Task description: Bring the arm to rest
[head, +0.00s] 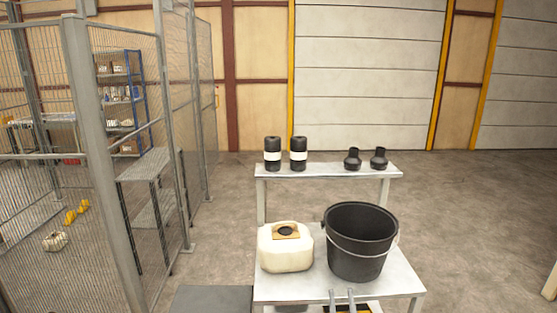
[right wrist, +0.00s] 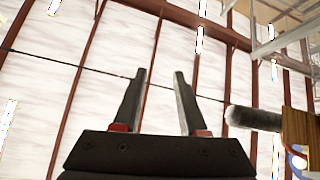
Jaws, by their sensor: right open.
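My right gripper (head: 341,294) shows at the bottom edge of the head view as two thin grey fingers, in front of the white table (head: 405,284). In the right wrist view my right gripper (right wrist: 159,74) is open and empty. Its fingers point up the picture toward a wall and roof beams, with nothing between them. My left gripper is not in view. On the table stand a cream, rounded pillow-like container (head: 285,252) with a tan collar around a dark opening, and a black bucket (head: 360,243) beside it on the right.
A raised shelf (head: 330,171) behind the table holds two black cylinders with white bands (head: 285,154) and two black necked vessels (head: 366,160). A mesh fence (head: 75,180) stands at left. Open floor (head: 470,210) lies at right. A grey flat surface (head: 212,299) is at bottom left.

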